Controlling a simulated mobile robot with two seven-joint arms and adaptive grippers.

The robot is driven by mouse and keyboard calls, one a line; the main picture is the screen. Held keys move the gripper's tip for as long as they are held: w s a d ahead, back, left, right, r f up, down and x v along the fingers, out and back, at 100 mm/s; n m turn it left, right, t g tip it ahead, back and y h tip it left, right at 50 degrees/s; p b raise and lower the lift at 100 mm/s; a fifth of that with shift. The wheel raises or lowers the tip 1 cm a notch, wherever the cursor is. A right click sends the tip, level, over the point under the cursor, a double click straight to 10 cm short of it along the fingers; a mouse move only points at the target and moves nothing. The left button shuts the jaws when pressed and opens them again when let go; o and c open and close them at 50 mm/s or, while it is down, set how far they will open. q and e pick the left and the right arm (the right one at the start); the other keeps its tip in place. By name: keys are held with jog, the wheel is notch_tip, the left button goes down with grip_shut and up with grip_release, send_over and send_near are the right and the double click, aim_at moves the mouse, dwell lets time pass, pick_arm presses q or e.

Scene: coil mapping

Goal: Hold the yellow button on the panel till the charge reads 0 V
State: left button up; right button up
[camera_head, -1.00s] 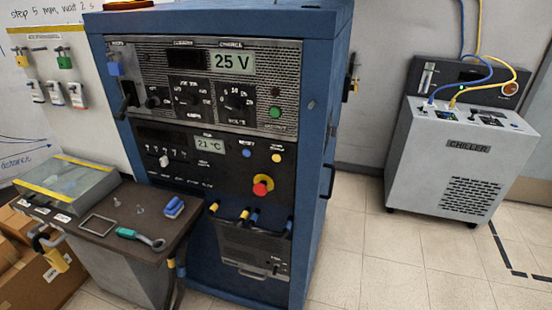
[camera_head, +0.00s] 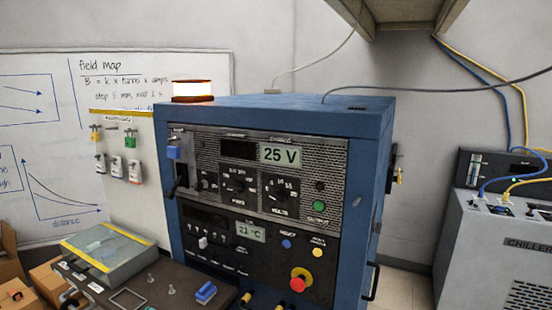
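The yellow button (camera_head: 318,253) is small and round, on the lower black panel (camera_head: 270,262) of the blue cabinet, right of a blue button (camera_head: 286,244) and above a red knob with a yellow base (camera_head: 299,279). The charge display (camera_head: 281,155) on the upper panel reads 25 V. A green button (camera_head: 319,206) sits at the right of the upper panel. Neither gripper is in view, and nothing touches the yellow button.
A lit beacon (camera_head: 193,91) stands on the cabinet (camera_head: 375,130). A side table (camera_head: 180,293) with small tools and a clear-lidded box (camera_head: 108,250) stands at the front left. The chiller (camera_head: 490,250) is at the right. A shelf (camera_head: 400,15) hangs above.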

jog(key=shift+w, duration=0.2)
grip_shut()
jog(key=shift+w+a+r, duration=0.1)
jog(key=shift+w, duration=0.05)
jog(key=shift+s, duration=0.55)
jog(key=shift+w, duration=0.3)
